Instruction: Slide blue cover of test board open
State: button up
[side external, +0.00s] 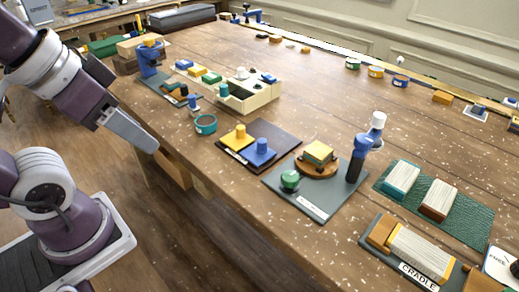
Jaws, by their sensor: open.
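A dark board (285,136) with a white label on its front edge lies near the table's front edge, left of centre. On it a blue block with an upright round knob (261,152) sits at the right, beside a yellow block with a similar knob (236,137). The blue block looks like the blue cover; what lies under it is hidden. My gripper (154,147) is at the left, off the table's front edge and well apart from the board. It is open, with nothing visible in it; its fingers are hard to make out.
A teal ring (205,124) lies left of the board, with a cream box (262,95) behind. A grey board (312,205) to the right carries a green knob (290,178) and a tall blue post (358,160). The table (330,90) behind has free room.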

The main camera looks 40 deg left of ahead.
jog(key=w+r+m+g, duration=0.1)
jog(key=w+r+g, duration=0.1)
jog(key=w, duration=0.9)
jog(key=m+g, duration=0.2)
jog(key=g, duration=0.2)
send_over(262, 140)
notch_tip(262, 140, down, 10)
jog(key=shift+s+r, duration=0.1)
jog(key=shift+r, duration=0.1)
notch_tip(262, 140, down, 7)
jog(key=shift+f, duration=0.15)
grip_shut()
